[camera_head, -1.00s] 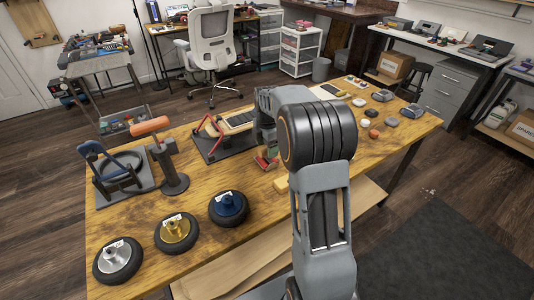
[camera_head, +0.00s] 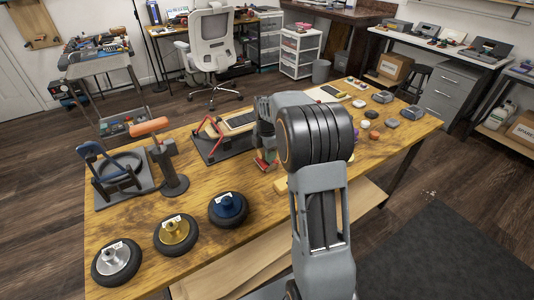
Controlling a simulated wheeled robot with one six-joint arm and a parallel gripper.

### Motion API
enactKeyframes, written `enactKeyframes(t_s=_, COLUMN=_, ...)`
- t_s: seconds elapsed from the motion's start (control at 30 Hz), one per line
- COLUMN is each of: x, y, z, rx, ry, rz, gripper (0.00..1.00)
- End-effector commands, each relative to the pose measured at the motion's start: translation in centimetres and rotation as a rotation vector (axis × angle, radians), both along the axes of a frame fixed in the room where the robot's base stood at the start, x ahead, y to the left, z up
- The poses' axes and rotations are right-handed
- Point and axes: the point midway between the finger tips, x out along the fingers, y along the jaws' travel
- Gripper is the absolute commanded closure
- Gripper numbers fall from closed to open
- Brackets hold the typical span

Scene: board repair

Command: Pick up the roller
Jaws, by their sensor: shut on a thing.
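My gripper (camera_head: 264,158) hangs low over the middle of the wooden table, just right of the dark mat. It is shut on a small red thing with pale edges (camera_head: 262,165). The thing is small and partly covered by the gripper, so I cannot tell for sure that it is the roller or whether it touches the table. My arm hides the table behind and below it.
A dark mat (camera_head: 213,154) with a board (camera_head: 240,121) and red frame (camera_head: 220,127) lies left of my gripper. An orange-topped stand (camera_head: 173,182), a blue holder (camera_head: 92,150) and wheels (camera_head: 228,209) stand further left. Small stones (camera_head: 365,124) lie right.

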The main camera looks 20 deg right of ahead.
Motion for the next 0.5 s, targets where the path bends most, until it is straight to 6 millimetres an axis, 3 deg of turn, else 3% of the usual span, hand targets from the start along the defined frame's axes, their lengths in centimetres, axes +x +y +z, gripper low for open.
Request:
enactKeyframes(t_s=0.13, x=-0.01, y=0.0, z=0.01, rx=0.0, ry=0.0, rz=0.0, gripper=0.93)
enactKeyframes(t_s=0.5, x=0.03, y=-0.01, z=0.64, rx=-0.001, ry=-0.002, rz=0.0, gripper=0.93)
